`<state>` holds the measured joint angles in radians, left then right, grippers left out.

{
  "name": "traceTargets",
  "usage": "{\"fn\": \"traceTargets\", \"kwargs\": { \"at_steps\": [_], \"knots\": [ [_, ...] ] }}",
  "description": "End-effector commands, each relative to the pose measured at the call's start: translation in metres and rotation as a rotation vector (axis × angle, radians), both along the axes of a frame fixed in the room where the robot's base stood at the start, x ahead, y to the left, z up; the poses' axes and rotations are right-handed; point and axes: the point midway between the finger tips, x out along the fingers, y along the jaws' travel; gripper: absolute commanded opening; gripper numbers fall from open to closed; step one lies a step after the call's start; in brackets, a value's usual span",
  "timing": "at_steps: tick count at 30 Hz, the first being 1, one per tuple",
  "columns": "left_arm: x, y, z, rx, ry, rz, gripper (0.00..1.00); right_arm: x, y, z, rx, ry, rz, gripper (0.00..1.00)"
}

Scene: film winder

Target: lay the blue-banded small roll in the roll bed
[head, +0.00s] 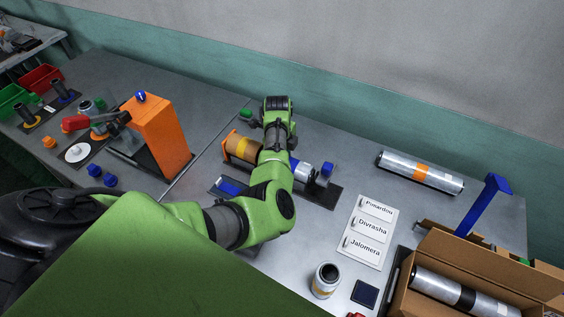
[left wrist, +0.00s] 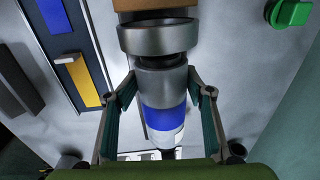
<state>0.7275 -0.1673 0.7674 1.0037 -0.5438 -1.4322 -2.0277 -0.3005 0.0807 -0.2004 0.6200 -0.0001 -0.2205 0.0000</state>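The blue-banded small roll (head: 304,170) lies over a dark base at the middle of the table, partly hidden by my left arm in the head view. In the left wrist view the roll (left wrist: 164,120) shows a grey end, a blue band and a white part. My left gripper (left wrist: 162,78) has one finger on each side of the roll, and the fingertips appear to touch it; the head view hides them. A grey flange (left wrist: 158,38) sits in line with the roll. I cannot tell which part is the roll bed. My right gripper is not in view.
A brown roll with a yellow band (head: 241,147) sits by an orange bracket. A blue clamp (head: 325,171) stands right of the small roll. An orange stand (head: 162,135) is left. A label board (head: 368,232), a jar (head: 326,280) and an open carton (head: 450,247) are right.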

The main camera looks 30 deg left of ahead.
Motion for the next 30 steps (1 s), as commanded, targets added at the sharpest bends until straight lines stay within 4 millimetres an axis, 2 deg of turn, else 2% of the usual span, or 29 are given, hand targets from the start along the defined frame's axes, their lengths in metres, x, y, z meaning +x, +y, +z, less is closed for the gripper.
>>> {"fn": "traceTargets", "kwargs": {
  "at_steps": [1,2,11,14,17,24,30],
  "knots": [
    [-0.006,-0.005,-0.009,-0.011,0.015,-0.002,0.61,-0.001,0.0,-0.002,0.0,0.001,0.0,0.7],
    [-0.006,-0.005,-0.009,-0.011,0.015,-0.002,0.61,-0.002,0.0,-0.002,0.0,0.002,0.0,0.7],
    [-0.004,-0.003,-0.005,-0.007,0.012,-0.002,0.61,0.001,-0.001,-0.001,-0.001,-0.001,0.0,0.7],
    [-0.004,-0.002,0.002,-0.005,0.01,-0.001,0.61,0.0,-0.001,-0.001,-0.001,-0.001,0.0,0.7],
    [-0.004,-0.001,0.018,-0.003,0.008,0.0,0.61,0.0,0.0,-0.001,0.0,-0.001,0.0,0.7],
    [-0.006,-0.001,0.069,-0.005,0.009,-0.001,0.61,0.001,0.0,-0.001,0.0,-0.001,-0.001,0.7],
    [-0.009,-0.001,0.1,-0.008,0.013,-0.001,0.61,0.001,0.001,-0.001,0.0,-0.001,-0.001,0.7]
  ]
}}
